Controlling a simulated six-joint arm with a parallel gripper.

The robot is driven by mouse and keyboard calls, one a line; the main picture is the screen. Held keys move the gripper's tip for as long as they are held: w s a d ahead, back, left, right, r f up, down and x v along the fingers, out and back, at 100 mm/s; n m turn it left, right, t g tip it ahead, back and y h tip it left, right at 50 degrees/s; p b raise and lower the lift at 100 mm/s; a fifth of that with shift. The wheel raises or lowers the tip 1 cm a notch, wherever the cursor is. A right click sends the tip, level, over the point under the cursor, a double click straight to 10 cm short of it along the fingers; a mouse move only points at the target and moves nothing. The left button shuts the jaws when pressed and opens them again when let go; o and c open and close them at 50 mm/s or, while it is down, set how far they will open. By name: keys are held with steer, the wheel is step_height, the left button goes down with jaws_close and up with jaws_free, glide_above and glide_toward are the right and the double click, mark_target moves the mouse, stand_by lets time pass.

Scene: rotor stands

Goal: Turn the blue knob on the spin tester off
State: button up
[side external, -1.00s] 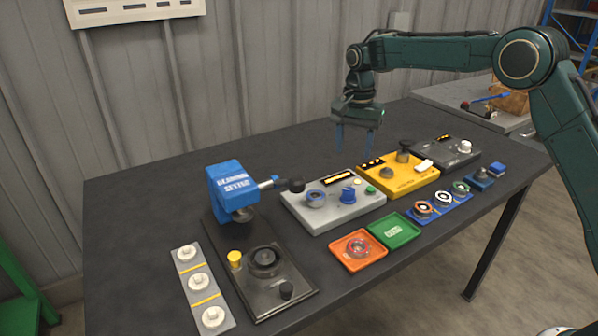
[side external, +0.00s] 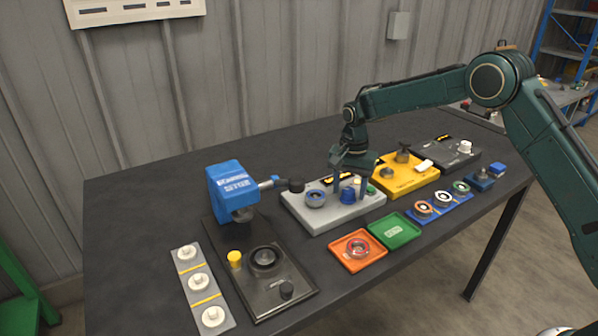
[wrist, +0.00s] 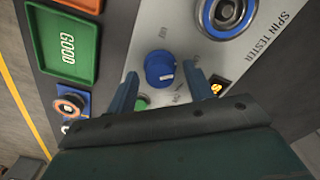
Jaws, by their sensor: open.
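The spin tester (side external: 318,218) is a light grey panel in the middle of the table, and its lettering reads in the wrist view (wrist: 262,55). The blue knob (wrist: 160,69) has a pale pointer mark and stands between my gripper's fingers in the wrist view. In the side view the blue knob (side external: 348,195) is partly covered by a finger. My gripper (side external: 347,188) is open, pointing down over the panel, with its fingers (wrist: 165,85) apart on either side of the knob. I cannot tell whether either finger touches it.
A blue bearing seater (side external: 232,190) stands left of the tester. A yellow unit (side external: 405,178) sits close on the right. A green tray (side external: 394,230) marked GOOD and an orange tray (side external: 340,257) lie in front. The table behind the tester is clear.

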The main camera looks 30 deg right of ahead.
steer(key=shift+f, duration=0.15)
steer(key=shift+c, duration=0.2)
steer(key=c, duration=0.9)
steer(key=shift+c, duration=0.2)
steer(key=shift+n, duration=0.3)
steer(key=n, duration=1.3)
steer(key=shift+n, duration=0.3)
